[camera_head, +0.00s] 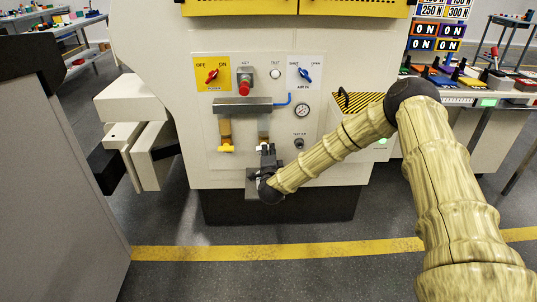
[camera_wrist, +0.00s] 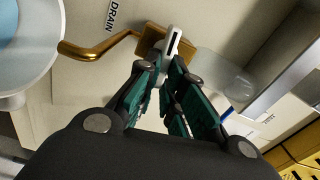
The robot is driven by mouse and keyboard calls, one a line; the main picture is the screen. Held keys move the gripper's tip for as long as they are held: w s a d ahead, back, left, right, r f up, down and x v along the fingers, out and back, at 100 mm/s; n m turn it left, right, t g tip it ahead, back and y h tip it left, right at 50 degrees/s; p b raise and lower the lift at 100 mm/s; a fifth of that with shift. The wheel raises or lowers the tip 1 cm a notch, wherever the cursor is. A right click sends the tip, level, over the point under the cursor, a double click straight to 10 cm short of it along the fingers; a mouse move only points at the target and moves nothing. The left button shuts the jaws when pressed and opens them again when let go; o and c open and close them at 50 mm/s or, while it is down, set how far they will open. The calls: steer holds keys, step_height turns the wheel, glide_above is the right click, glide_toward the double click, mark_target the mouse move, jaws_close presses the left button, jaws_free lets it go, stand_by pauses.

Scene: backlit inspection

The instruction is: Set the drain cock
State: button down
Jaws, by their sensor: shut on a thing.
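In the wrist view a brass drain cock (camera_wrist: 152,38) with a bent brass pipe sits beside a label reading DRAIN (camera_wrist: 111,16). A pale slotted handle (camera_wrist: 173,42) stands out from it, between the fingertips of my gripper (camera_wrist: 168,64). The green-padded fingers are shut on this handle; their tips partly hide it. In the head view my gripper (camera_head: 267,151) is at the lower right valve under the grey block (camera_head: 243,104) on the white machine panel. Some brass (camera_head: 264,127) shows just above the fingers; the handle is hidden there.
Above are a red OFF/ON lever (camera_head: 212,75), a blue SHUT/OPEN lever (camera_head: 305,75), a red-capped key switch (camera_head: 244,87) and a gauge (camera_head: 302,110). A striped ledge (camera_head: 358,102) is at right.

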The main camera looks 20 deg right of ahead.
steer(key=shift+d+f+m+b, duration=0.1)
steer(key=shift+f+m+b, duration=0.25)
steer(key=shift+m, duration=0.55)
steer(key=c, duration=1.5)
jaws_free()
steer(key=shift+s+r, duration=0.1)
steer(key=shift+c, duration=0.2)
steer(key=v, duration=1.2)
